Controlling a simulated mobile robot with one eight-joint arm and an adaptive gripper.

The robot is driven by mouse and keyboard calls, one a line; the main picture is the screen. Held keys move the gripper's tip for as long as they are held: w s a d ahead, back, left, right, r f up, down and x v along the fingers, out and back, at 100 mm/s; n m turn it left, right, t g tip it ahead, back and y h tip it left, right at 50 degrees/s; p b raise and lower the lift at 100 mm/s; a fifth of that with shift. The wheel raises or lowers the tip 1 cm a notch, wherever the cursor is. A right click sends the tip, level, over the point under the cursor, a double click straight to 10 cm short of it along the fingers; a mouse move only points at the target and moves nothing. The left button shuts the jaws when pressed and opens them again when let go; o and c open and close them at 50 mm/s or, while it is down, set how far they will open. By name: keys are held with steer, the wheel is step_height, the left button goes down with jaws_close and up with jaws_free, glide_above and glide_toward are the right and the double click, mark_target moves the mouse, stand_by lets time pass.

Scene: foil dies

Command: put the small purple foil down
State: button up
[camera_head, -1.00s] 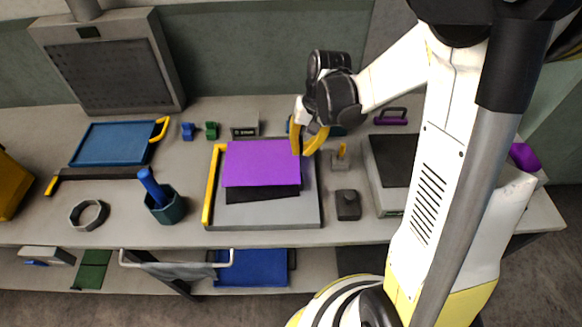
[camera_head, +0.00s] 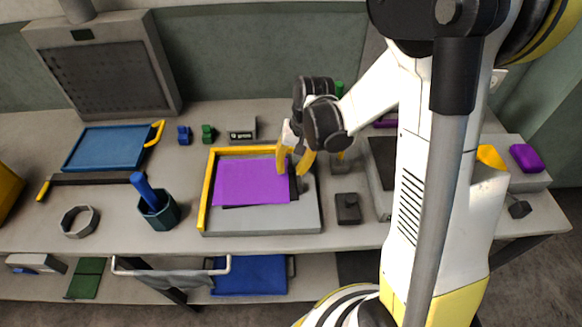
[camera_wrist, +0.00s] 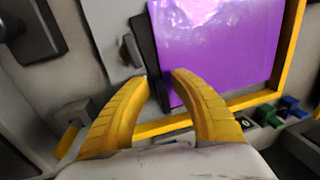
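The small purple foil (camera_head: 250,182) lies flat over a dark sheet (camera_head: 284,204) on the grey plate (camera_head: 262,220) with a yellow border. Only a dark edge of that sheet shows. My gripper (camera_head: 291,172) is at the foil's right edge, fingers pointing down. In the wrist view the fingertips of my gripper (camera_wrist: 162,76) stand apart with a clear gap. Whether a finger touches the foil cannot be told.
A dark block with a knob (camera_head: 348,208) stands right of the plate. A teal pot with a blue handle (camera_head: 158,210) and a grey ring (camera_head: 80,221) are to the left. Blue (camera_head: 184,135) and green (camera_head: 208,133) clips stand behind. A blue tray (camera_head: 108,147) lies at back left.

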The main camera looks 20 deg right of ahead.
steer(key=shift+r, duration=0.1)
step_height(320, 180, up, 12)
steer(key=d+p, duration=0.2)
steer(key=p, duration=0.2)
steer(key=s+a+r+n+t+h, duration=0.2)
steer(key=s+r+t, duration=0.4)
steer(key=s+r, duration=0.4)
steer(key=s+n, duration=0.1)
steer(key=s, duration=0.1)
steer(key=shift+s+r+n+t, duration=0.2)
steer(key=shift+s+n+t, duration=0.1)
steer(key=shift+s, duration=0.05)
